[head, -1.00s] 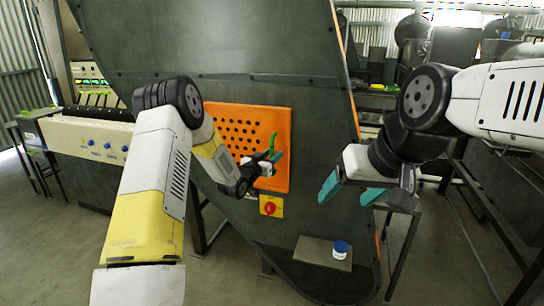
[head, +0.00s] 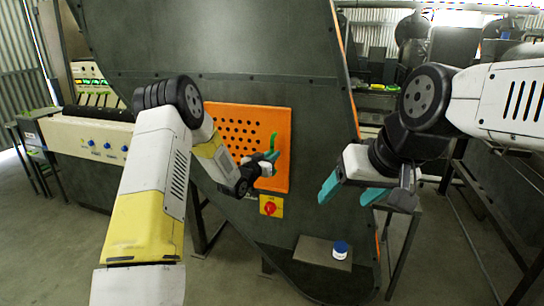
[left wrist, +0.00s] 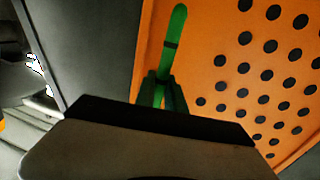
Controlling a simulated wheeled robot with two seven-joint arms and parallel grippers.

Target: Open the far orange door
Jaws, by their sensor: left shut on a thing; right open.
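The orange door (head: 225,122) with rows of round holes is set in the dark machine panel, and it looks closed. A green handle (head: 273,142) stands near its right edge in the head view. My left gripper (head: 271,158) is at the door and shut on the green handle. In the left wrist view the handle (left wrist: 175,40) rises above my fingers (left wrist: 160,92), and the perforated orange door (left wrist: 235,60) fills the right side. The handle's lower part is hidden by the fingers. My right gripper (head: 347,191) is open and empty, to the right of the door.
A yellow plate with a red knob (head: 270,207) sits below the door. A blue-lidded jar (head: 340,249) stands on a low ledge. A cream control panel (head: 90,140) is at the left, and a dark table stands at the right.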

